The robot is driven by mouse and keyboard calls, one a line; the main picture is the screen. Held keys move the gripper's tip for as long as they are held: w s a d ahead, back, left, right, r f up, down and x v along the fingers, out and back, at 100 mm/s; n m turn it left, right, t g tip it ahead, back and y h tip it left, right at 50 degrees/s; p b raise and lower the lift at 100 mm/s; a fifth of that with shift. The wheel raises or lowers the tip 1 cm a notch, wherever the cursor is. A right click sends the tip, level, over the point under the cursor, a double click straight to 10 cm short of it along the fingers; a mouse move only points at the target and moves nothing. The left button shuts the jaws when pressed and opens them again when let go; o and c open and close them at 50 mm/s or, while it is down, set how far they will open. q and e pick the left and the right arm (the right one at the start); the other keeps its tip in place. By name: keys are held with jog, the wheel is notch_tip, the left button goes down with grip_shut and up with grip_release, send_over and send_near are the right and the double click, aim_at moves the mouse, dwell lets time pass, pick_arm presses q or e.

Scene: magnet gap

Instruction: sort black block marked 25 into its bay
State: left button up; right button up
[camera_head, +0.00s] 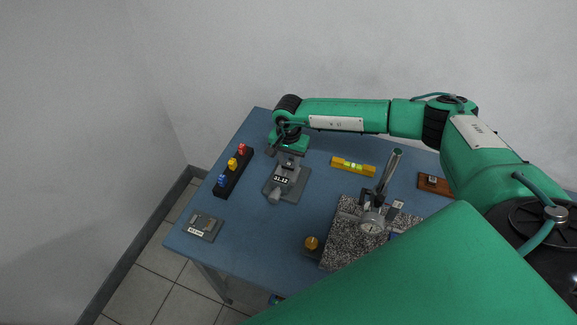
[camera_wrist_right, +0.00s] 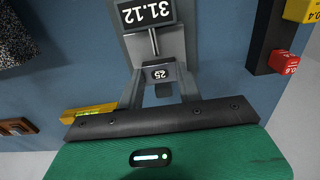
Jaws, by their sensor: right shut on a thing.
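The black block marked 25 (camera_wrist_right: 161,73) is between the two fingers of my right gripper (camera_wrist_right: 161,88) in the right wrist view. The gripper is shut on it. The block is at the near end of a grey device (camera_wrist_right: 160,45) whose display reads 31.12; I cannot tell whether they touch. In the head view my right gripper (camera_head: 287,153) is at the far end of this device (camera_head: 290,183), and the block is too small to make out there. I cannot tell which place is the block's bay. My left gripper is not in view.
A black rack (camera_head: 228,188) with red, yellow and blue pieces stands left of the device. A grey labelled plate (camera_head: 203,219) lies at the front left. A yellow level (camera_head: 353,166), a speckled slab (camera_head: 345,235) with a dial gauge (camera_head: 372,223) and a brown board (camera_head: 430,184) are to the right.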

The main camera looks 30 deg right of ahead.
jog(key=shift+r+p, duration=0.75)
jog(key=shift+r, duration=1.4)
